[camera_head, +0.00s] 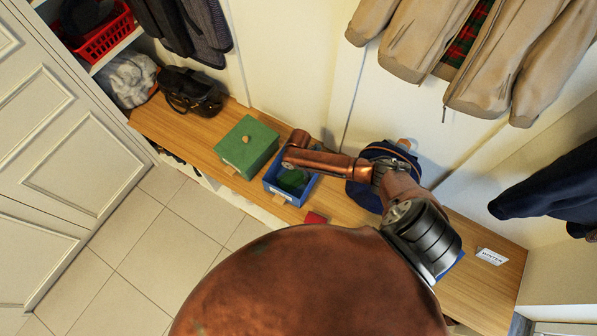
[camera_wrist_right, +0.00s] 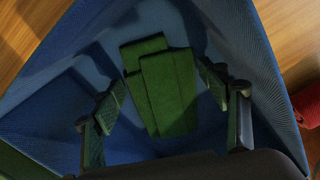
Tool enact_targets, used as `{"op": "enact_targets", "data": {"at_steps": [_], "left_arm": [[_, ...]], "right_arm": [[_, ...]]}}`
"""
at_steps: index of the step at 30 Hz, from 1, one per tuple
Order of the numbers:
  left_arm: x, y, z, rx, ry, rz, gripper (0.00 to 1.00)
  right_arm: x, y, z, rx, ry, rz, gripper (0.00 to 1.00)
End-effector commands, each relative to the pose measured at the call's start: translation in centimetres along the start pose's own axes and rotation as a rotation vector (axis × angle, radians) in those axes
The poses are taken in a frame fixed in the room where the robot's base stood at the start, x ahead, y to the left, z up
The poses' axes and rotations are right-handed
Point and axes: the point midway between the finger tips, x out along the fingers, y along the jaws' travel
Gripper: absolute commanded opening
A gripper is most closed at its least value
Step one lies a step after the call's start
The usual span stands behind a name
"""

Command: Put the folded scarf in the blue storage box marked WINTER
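The folded green scarf (camera_wrist_right: 168,88) lies inside a blue storage box (camera_wrist_right: 268,60) in the right wrist view. My right gripper (camera_wrist_right: 163,82) is down in the box, with its fingers apart on either side of the scarf; gaps show beside it. In the head view the blue box (camera_head: 271,184) stands open on the bench with the green scarf (camera_head: 293,179) in it, partly covered by my right arm. A white card reading WINTER (camera_head: 491,256) stands far off at the bench's right end. My left gripper is not in view.
A green lidded box (camera_head: 246,148) stands just left of the blue box on the wooden bench (camera_head: 174,124). A red item (camera_head: 315,218) lies to its right, partly hidden. A dark blue item (camera_head: 365,195) is behind my arm. A black bag (camera_head: 190,92) sits further left.

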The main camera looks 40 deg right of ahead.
Motion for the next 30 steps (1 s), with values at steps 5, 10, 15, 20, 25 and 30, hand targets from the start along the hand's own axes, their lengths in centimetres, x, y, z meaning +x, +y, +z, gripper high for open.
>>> {"op": "enact_targets", "data": {"at_steps": [5,10,15,20,25,30], "left_arm": [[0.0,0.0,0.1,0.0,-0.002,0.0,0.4],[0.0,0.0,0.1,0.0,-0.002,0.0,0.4],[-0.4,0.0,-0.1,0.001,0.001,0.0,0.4],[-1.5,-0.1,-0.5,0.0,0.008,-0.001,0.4],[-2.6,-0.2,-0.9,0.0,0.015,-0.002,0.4],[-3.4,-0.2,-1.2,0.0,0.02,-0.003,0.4]], "right_arm": [[0.0,0.0,0.0,0.0,0.0,0.0,0.75],[0.0,0.0,0.0,0.0,0.0,0.0,0.75],[-1.0,0.1,0.0,-0.001,0.0,0.001,0.75],[-4.0,0.1,0.1,-0.002,-0.001,0.003,0.75],[-7.7,0.1,0.0,-0.003,0.0,0.004,0.75],[-10.6,0.1,0.0,-0.001,-0.001,0.002,0.75]]}}
